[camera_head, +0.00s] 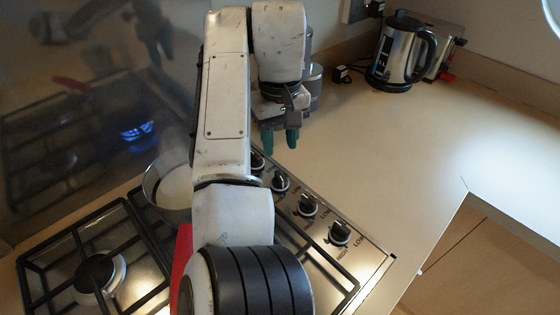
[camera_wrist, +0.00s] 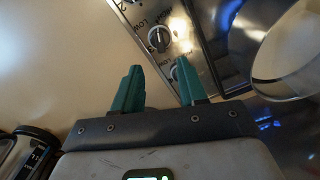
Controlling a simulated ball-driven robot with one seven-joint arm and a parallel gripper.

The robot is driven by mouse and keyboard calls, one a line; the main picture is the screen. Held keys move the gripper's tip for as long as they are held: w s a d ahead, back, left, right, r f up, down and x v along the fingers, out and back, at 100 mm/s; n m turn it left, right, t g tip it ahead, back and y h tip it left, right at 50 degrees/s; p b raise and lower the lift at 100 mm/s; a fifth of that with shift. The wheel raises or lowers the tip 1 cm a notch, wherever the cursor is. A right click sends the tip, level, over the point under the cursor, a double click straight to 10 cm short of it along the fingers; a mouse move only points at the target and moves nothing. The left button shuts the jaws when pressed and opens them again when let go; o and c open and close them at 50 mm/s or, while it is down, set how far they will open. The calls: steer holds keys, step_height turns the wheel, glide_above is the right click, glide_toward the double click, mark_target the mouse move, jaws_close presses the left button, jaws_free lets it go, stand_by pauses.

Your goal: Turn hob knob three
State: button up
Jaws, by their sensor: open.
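A row of black-and-steel hob knobs runs along the hob's right edge. In the head view I see the nearest knob (camera_head: 340,234), the one behind it (camera_head: 307,205), another (camera_head: 280,182), and a far knob (camera_head: 257,160) partly hidden by my arm. My gripper (camera_head: 280,140) is open and empty, with green fingers pointing down near the far end of the row. In the wrist view my gripper (camera_wrist: 159,76) has its fingers apart. One knob (camera_wrist: 158,38) lies beyond the fingertips, and another (camera_wrist: 178,72) is partly hidden by the right finger. The small printed numbers are hard to read.
A steel pan (camera_head: 165,196) of pale liquid stands on the hob, left of my arm, with a red handle (camera_head: 181,262). A kettle (camera_head: 398,55) stands at the back of the worktop. The worktop (camera_head: 410,150) right of the knobs is clear. A blue flame reflection shows on the backsplash.

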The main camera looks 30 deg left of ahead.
mark_target(280, 175)
step_height(280, 175, down, 9)
steer(key=shift+f+p, duration=0.2)
steer(key=shift+p, duration=0.15)
steer(key=shift+c, duration=0.4)
jaws_close()
